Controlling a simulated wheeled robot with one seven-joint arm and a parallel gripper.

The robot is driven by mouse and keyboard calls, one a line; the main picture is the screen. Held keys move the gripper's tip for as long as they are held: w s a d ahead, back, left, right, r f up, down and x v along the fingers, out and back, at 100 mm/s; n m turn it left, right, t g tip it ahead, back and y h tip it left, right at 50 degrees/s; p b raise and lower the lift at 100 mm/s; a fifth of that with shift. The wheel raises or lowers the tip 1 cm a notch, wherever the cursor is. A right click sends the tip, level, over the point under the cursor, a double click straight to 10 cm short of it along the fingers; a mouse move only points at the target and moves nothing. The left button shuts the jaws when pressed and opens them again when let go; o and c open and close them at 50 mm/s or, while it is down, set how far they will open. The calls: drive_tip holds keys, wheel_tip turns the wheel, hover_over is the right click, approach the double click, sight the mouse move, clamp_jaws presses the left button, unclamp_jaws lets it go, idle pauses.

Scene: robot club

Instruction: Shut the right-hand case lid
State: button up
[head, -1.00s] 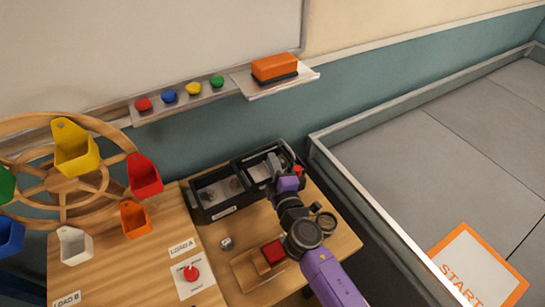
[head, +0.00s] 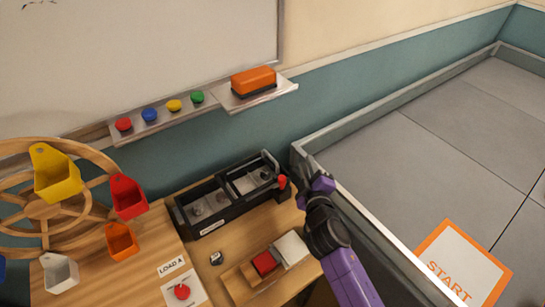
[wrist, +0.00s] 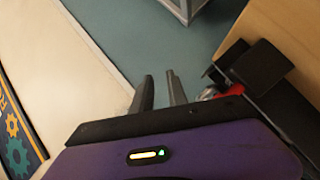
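The black case (head: 222,224) with two compartments stands at the back of the wooden table in the head view. Grey insides show in both the left compartment and the right compartment (head: 250,181), so neither looks covered by a solid lid. I cannot clearly make out the right-hand lid itself. A red part (head: 282,182) sits at the case's right end. My gripper (head: 309,163) is just right of the case, apart from it. In the wrist view its two fingers (wrist: 160,92) are a little apart with nothing between them; black parts (wrist: 258,68) and red lie to their right.
A low grey barrier (head: 360,210) runs close along my gripper's right. A wooden tray (head: 236,285) with a red block (head: 265,262) and a pale block (head: 291,247) lies in front of the case. A bucket wheel (head: 40,208) stands left.

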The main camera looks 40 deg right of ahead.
drive_tip(key=d+f+m+g+y+p, duration=0.2)
drive_tip(key=d+f+m+g+y, duration=0.15)
drive_tip(key=d+f+m, duration=0.55)
drive_tip(key=w+a+r+m+t+y, duration=0.3)
drive_tip(key=a+r+m+t+y, duration=0.2)
drive_tip(key=a+r+y, duration=0.55)
drive_tip(key=shift+g+h, duration=0.25)
drive_tip(key=shift+h, duration=0.45)
drive_tip(key=w+a+f, duration=0.1)
drive_tip(key=w, duration=0.1)
drive_tip(key=w+a+f+p, duration=0.1)
drive_tip(key=w, duration=0.1)
drive_tip(key=w+a+f, duration=0.1)
drive_tip(key=w, duration=0.1)
drive_tip(key=shift+w+a+f, duration=0.15)
drive_tip(key=shift+w+a, duration=0.25)
clamp_jaws()
